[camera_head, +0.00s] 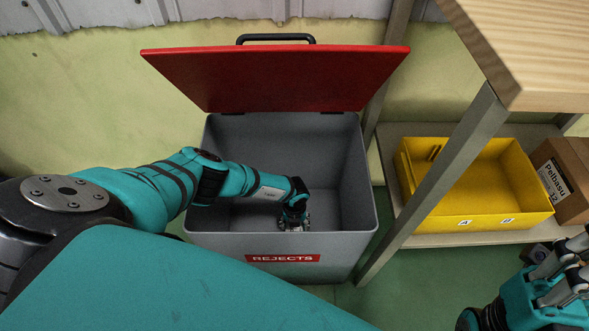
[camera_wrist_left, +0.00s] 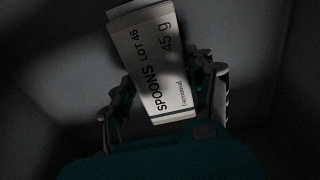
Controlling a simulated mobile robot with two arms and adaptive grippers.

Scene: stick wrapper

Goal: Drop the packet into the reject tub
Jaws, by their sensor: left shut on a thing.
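The reject tub (camera_head: 343,165) is a grey bin with a red "REJECTS" label on its front and its red lid (camera_head: 280,77) raised at the back. My left arm reaches over the tub's left rim, and my left gripper (camera_head: 293,222) points down inside it, near the front wall. In the left wrist view the left gripper is shut on a pale packet (camera_wrist_left: 152,62) printed "SPOONS LOT 46" and "45 g". The packet is hidden in the head view. My right gripper (camera_head: 565,275) is partly in view at the lower right, away from the tub.
A yellow bin (camera_head: 485,217) marked A and B and a cardboard box (camera_head: 568,180) sit on a low shelf to the right. A metal table leg (camera_head: 440,180) stands between shelf and tub, under a wooden tabletop (camera_head: 540,45).

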